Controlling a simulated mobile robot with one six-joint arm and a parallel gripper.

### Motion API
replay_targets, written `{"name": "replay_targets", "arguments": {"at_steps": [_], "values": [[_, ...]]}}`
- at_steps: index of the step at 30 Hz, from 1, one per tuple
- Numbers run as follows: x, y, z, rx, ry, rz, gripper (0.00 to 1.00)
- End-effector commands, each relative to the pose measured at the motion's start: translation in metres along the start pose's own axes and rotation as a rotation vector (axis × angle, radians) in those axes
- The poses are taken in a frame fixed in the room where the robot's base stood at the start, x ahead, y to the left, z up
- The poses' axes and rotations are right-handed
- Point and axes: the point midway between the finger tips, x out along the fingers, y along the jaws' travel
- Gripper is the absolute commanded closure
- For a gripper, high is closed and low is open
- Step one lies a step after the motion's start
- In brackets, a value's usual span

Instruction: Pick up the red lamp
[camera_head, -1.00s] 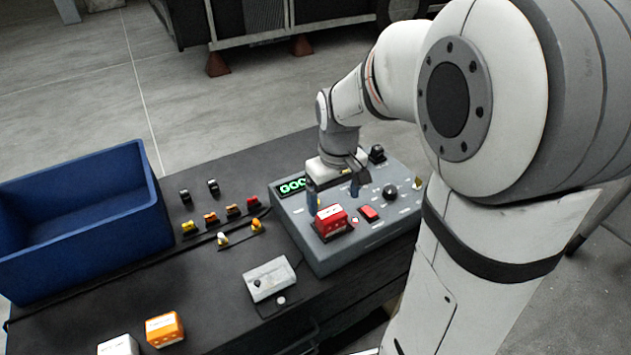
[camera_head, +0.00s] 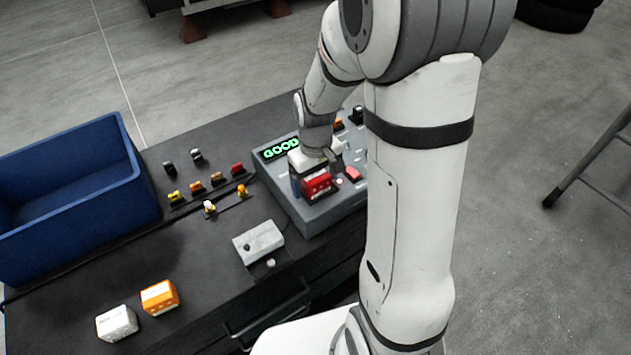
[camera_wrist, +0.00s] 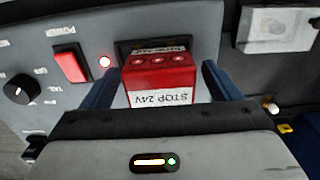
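The red lamp (camera_head: 318,184) is a red block sitting on the grey tester box (camera_head: 318,216), below its green "GOOD" display. In the wrist view the red lamp (camera_wrist: 160,75) shows a white "STOP 24V" label and stands in a dark socket. My gripper (camera_wrist: 160,68) is open, with one blue finger on each side of the lamp. A narrow gap shows between the lamp and each finger. In the head view my gripper (camera_head: 314,176) is down at the lamp and partly hides it.
A blue bin (camera_head: 75,205), a grey box (camera_head: 258,242), and orange (camera_head: 159,297) and white (camera_head: 117,323) blocks stand on the dark bench.

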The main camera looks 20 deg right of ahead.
Motion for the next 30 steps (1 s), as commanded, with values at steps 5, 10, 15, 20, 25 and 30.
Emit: {"name": "replay_targets", "arguments": {"at_steps": [5, 10, 15, 20, 25, 30], "values": [[0.0, 0.0, 0.0, -0.001, 0.0, 0.0, 0.31], [0.0, 0.0, 0.0, -0.001, 0.0, 0.0, 0.45], [0.0, -0.001, 0.0, -0.001, 0.0, 0.0, 0.59], [-0.001, -0.001, 0.0, -0.001, 0.0, 0.0, 0.71], [-0.001, -0.001, -0.001, -0.002, 0.001, 0.0, 0.71], [-0.019, -0.001, -0.001, -0.002, 0.005, 0.002, 0.71]]}}
